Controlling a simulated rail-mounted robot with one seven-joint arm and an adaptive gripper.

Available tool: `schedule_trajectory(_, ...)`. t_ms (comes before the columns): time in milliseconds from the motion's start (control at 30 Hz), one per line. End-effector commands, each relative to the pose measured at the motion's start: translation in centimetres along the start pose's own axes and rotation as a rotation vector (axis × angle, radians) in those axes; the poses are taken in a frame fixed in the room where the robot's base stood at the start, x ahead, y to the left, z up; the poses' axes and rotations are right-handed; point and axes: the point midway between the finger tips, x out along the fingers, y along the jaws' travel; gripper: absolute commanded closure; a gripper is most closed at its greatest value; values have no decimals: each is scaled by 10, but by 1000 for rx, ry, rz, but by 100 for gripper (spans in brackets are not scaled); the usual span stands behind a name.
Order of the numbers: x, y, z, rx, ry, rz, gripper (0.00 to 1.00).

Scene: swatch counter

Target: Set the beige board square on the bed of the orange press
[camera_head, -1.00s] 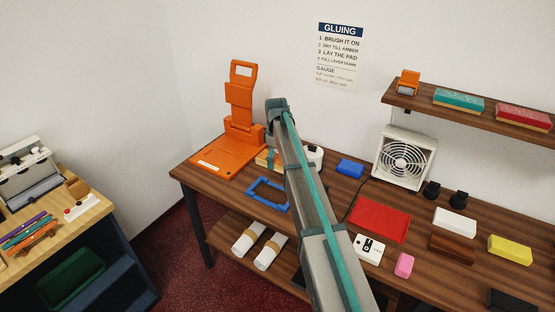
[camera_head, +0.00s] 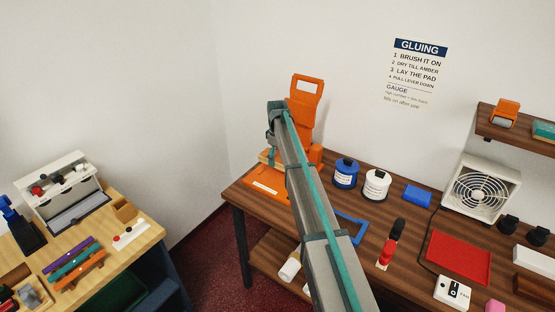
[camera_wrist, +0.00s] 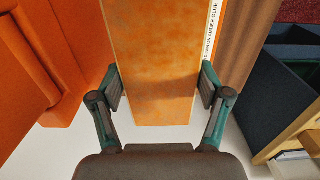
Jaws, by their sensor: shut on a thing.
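My gripper (camera_wrist: 160,88) is shut on the sides of the board (camera_wrist: 150,50), which has a mottled amber coat on its upper face in the wrist view. In the head view my gripper (camera_head: 272,157) is over the bed (camera_head: 268,184) of the orange press (camera_head: 304,95), in front of its upright. A small beige edge of the board (camera_head: 263,157) shows there. The press also fills the left of the wrist view (camera_wrist: 45,50). My arm hides part of the bed. I cannot tell whether the board touches the bed or sits square on it.
A blue jar (camera_head: 345,174) and a white jar (camera_head: 376,186) stand right of the press on the wooden counter (camera_head: 410,222). A blue frame (camera_head: 352,226) lies nearer the front. A lighter side table (camera_head: 100,245) stands at left, with a floor gap between.

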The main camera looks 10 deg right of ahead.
Motion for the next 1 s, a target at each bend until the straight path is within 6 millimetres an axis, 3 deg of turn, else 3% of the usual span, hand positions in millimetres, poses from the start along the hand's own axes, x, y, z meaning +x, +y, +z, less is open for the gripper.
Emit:
schedule_trajectory(367, 17, 1, -1, 8, -1, -1, 65)
schedule_trajectory(1000, 70, 1, -1, 8, -1, -1, 65)
